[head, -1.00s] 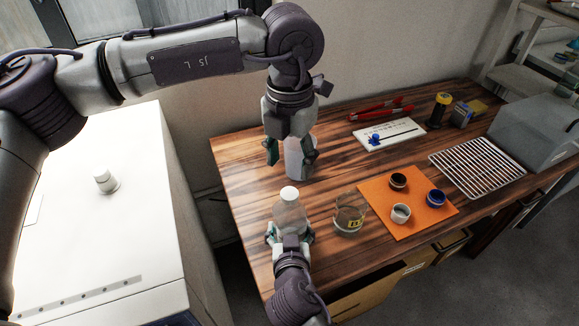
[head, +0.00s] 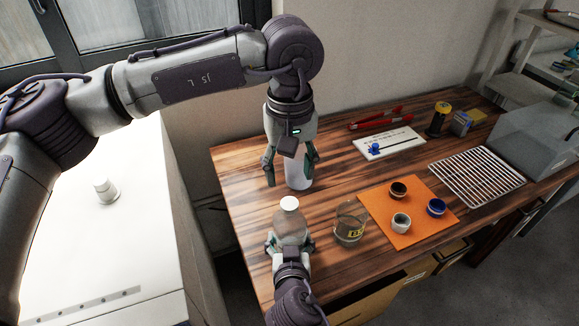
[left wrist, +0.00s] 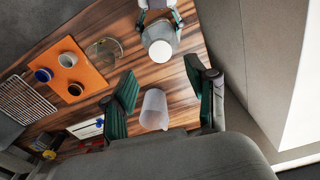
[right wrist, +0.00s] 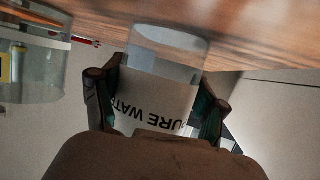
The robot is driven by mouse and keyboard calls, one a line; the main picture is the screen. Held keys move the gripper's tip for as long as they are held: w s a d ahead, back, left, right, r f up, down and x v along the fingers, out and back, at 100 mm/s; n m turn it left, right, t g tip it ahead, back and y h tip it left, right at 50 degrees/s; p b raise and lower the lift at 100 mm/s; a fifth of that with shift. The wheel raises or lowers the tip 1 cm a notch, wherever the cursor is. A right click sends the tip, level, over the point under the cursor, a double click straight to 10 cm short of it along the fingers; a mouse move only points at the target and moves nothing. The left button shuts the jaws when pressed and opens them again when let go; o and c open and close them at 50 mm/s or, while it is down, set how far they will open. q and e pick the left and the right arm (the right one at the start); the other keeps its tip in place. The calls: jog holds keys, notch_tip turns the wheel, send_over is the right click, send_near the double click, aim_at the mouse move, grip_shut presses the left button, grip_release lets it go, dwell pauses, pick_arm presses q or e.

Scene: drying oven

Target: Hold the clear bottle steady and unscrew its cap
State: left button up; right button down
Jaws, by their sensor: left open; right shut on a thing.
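The clear bottle (head: 290,223) stands upright near the front left of the table, with its white cap (head: 289,203) on top. My right gripper (head: 290,241) is shut around the bottle's lower body; the right wrist view shows its fingers on both sides of the labelled bottle (right wrist: 160,95). My left gripper (head: 289,180) is open, pointing down, behind the bottle and apart from the cap. In the left wrist view, the cap (left wrist: 161,50) lies beyond the open fingers (left wrist: 165,100).
A glass beaker (head: 349,226) stands just right of the bottle. An orange mat (head: 407,240) holds small cups, with a wire rack (head: 475,178) beyond. A white cabinet (head: 70,250) stands left of the table. Bare wood lies left of the bottle.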

aim_at(290, 203)
pick_arm(q)
jog(key=m, duration=0.6)
jog(key=shift+m, duration=0.4)
jog(key=m, duration=0.4)
jog(key=shift+m, duration=0.3)
jog(key=shift+f, duration=4.05)
